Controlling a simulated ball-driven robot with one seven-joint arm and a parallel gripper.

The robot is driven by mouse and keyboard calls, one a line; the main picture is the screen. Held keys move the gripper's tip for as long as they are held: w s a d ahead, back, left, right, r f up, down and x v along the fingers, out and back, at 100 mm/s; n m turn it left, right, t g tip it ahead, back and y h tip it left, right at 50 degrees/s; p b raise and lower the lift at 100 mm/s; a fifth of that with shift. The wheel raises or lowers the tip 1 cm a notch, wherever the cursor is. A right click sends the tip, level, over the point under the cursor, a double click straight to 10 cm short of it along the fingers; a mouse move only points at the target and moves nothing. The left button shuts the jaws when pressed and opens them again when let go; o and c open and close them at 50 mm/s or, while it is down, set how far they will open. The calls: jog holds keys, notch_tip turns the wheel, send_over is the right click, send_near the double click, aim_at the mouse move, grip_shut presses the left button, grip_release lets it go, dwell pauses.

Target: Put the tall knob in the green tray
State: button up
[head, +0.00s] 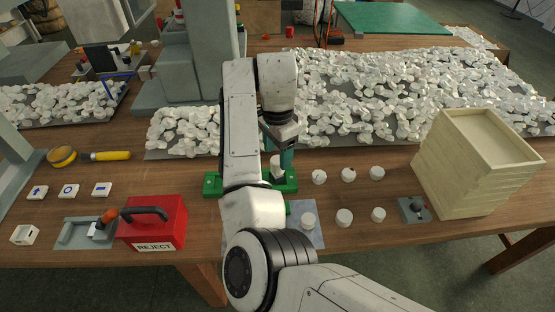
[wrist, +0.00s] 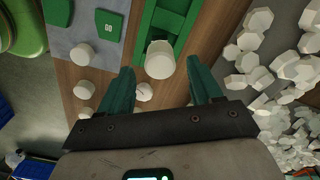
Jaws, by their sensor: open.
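A white knob (head: 277,168), taller than the others, stands on a long green holder (head: 212,184) on the workbench; this green piece may be the green tray. In the wrist view the knob (wrist: 160,58) stands at the end of the green holder's channel (wrist: 165,20). My gripper (head: 284,160) is above the bench at the holder, fingers pointing down. In the wrist view my gripper (wrist: 159,68) is open, with the knob between the lines of its two teal fingers. A gap shows on each side of the knob. My arm hides part of the holder in the head view.
Several shorter white knobs (head: 344,217) stand right of the holder, one on a grey-blue sheet (head: 316,240). A wooden box stack (head: 470,170) stands right, a red reject box (head: 160,225) left. Heaps of white pieces (head: 400,90) lie behind.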

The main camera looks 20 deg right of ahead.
notch_tip(320, 180, up, 8)
jog(key=p, duration=0.1)
jog(key=shift+f, duration=0.1)
dwell(0.6)
